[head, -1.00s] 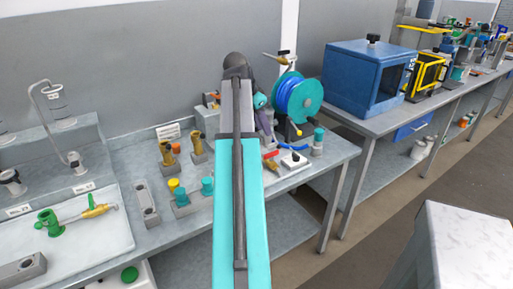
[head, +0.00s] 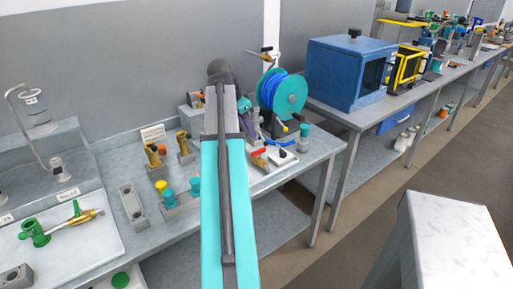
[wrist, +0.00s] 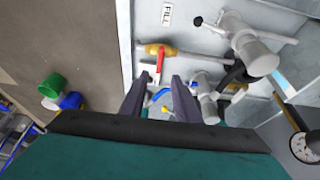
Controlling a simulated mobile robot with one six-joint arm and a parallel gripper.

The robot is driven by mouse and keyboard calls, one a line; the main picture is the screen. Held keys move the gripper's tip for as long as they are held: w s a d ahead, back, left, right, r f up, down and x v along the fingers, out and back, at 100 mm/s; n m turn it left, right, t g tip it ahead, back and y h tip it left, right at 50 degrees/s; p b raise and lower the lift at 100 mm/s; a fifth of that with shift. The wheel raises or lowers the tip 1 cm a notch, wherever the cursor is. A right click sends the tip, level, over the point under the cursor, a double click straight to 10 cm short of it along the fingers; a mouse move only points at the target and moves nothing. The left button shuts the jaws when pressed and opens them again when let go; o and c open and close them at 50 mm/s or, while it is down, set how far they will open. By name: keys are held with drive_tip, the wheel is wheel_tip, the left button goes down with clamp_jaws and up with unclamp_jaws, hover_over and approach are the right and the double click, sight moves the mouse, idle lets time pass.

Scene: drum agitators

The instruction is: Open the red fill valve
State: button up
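The red fill valve shows in the wrist view as a brass body with a red lever handle (wrist: 159,67), just below a "FILL" label (wrist: 167,14). The handle points down the picture toward the gap between my fingers. My gripper (wrist: 158,88) is open, its two dark fingers apart with nothing clearly held between them. The handle's end lies near the fingertips; I cannot tell whether they touch. In the head view a small red handle (head: 259,153) shows on the bench right of my arm.
A grey pipe fitting (wrist: 248,45) and a gauge (wrist: 306,146) stand right of the valve in the wrist view. A blue hose reel (head: 282,93) stands behind on the bench. A blue cabinet (head: 340,75) is farther right.

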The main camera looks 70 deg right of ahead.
sight(258, 150)
drive_tip(key=shift+p+x, duration=0.8)
drive_tip(key=shift+x, duration=4.65)
drive_tip(key=shift+d, duration=0.1)
clamp_jaws()
